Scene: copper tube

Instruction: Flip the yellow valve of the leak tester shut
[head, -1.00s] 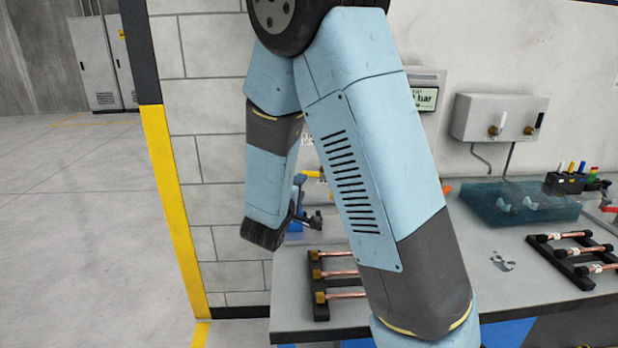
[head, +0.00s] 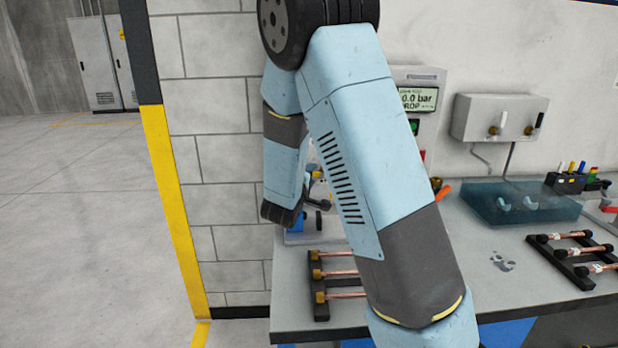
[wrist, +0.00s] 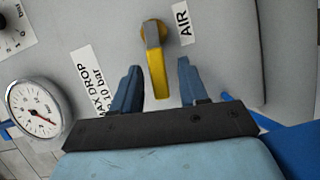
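The yellow valve (wrist: 157,72) shows in the wrist view on the grey face of the leak tester (wrist: 225,60), near a label reading AIR. Its lever runs down the picture from the pivot toward my gripper. My gripper (wrist: 158,72) is open, with one blue finger on each side of the lever and visible gaps to both. I cannot tell how deep the fingers reach around it.
A pressure gauge (wrist: 37,117) sits left of the valve in the wrist view. On the bench are a rack of copper tubes (head: 318,285), a second rack (head: 570,258), a blue translucent tray (head: 515,203) and a dark holder (head: 566,183).

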